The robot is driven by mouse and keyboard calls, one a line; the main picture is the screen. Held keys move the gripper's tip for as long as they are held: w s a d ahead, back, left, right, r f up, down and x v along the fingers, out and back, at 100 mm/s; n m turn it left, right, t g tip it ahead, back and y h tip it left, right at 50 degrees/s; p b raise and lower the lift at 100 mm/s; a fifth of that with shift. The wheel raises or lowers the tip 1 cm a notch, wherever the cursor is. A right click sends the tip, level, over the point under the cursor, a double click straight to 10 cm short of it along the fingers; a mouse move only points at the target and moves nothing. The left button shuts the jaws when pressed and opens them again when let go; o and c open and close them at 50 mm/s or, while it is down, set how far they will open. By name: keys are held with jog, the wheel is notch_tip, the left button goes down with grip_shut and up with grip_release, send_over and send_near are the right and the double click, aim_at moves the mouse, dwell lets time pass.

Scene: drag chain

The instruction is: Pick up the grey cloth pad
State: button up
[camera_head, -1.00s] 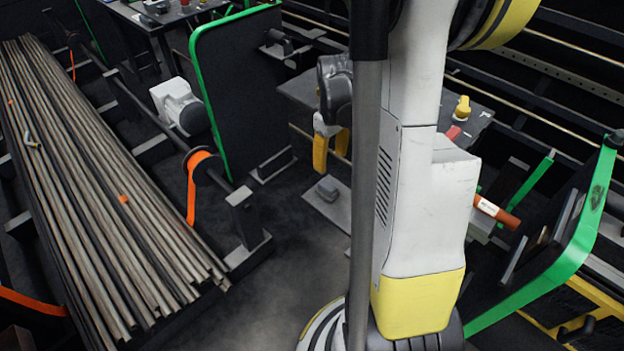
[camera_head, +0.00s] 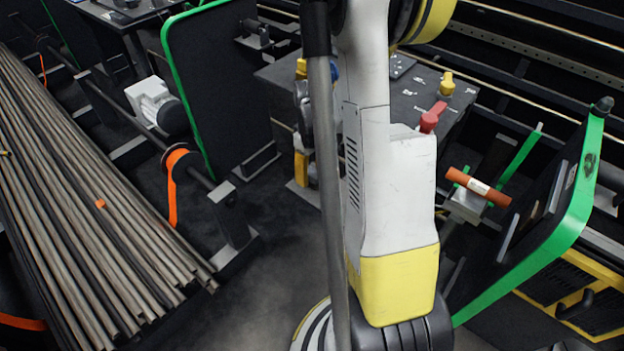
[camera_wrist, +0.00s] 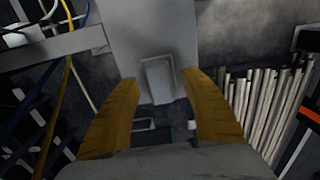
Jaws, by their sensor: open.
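The grey cloth pad (camera_wrist: 158,82) shows in the wrist view as a small pale grey block on a larger grey plate (camera_wrist: 150,28). My gripper (camera_wrist: 160,79) is open, with one yellow finger on each side of the pad in the picture. I cannot tell whether the fingertips are level with the pad or still above it. In the head view my gripper (camera_head: 305,168) is partly hidden by my column, low over the plate's visible edge (camera_head: 299,188). The pad is hidden there.
A dark workbench (camera_head: 412,105) stands right behind the gripper, with a red item (camera_head: 431,119) and a yellow one (camera_head: 447,84). A green-edged panel (camera_head: 222,80) stands to the left. Long metal rods (camera_head: 80,180) lie at far left. Dark floor (camera_head: 265,270) is clear between.

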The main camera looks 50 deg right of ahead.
aim_at(312, 172)
grip_shut()
jog(key=shift+r, duration=0.1)
notch_tip(312, 172, up, 10)
jog(key=p, duration=0.4)
jog(key=shift+p, duration=0.3)
jog(key=c, duration=1.1)
grip_release()
grip_shut()
